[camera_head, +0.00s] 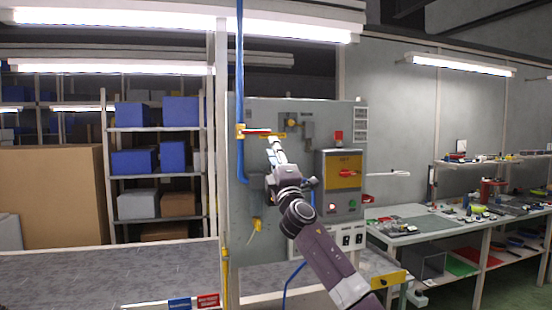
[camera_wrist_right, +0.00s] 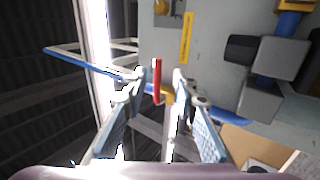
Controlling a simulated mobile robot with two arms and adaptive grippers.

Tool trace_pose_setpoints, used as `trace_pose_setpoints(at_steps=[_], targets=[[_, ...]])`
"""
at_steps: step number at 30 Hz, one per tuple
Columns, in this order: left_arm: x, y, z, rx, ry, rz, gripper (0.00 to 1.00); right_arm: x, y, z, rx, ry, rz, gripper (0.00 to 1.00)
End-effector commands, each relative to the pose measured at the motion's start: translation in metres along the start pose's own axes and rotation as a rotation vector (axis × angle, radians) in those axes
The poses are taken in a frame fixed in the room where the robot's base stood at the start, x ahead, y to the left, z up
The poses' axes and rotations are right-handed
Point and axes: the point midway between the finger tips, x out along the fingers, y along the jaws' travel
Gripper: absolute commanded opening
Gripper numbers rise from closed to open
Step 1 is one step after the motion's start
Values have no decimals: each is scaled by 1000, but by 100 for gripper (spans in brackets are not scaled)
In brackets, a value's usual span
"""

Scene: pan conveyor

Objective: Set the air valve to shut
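The air valve's red handle (camera_head: 258,131) lies level, across the upright blue pipe (camera_head: 240,70), at the left edge of the grey panel. Its yellow body (camera_head: 240,132) sits on the pipe. My right gripper (camera_head: 271,139) is at the handle, reaching up from below. In the right wrist view the red handle (camera_wrist_right: 157,80) stands between the two fingertips of my right gripper (camera_wrist_right: 161,78). The fingers are apart, with gaps visible beside the handle. Part of the yellow valve body (camera_wrist_right: 168,92) shows behind the fingers. My left gripper is not in view.
A counter (camera_head: 110,278) lies at left. A workbench (camera_head: 415,225) stands at right.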

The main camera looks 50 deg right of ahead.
Motion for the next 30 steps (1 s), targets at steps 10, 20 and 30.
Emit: trace_pose_setpoints(at_steps=[10,20,30], targets=[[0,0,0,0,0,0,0,-30,0,0,-2,1,0,27],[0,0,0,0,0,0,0,-33,0,0,-1,-1,0,27],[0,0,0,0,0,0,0,-33,0,0,-1,0,0,27]])
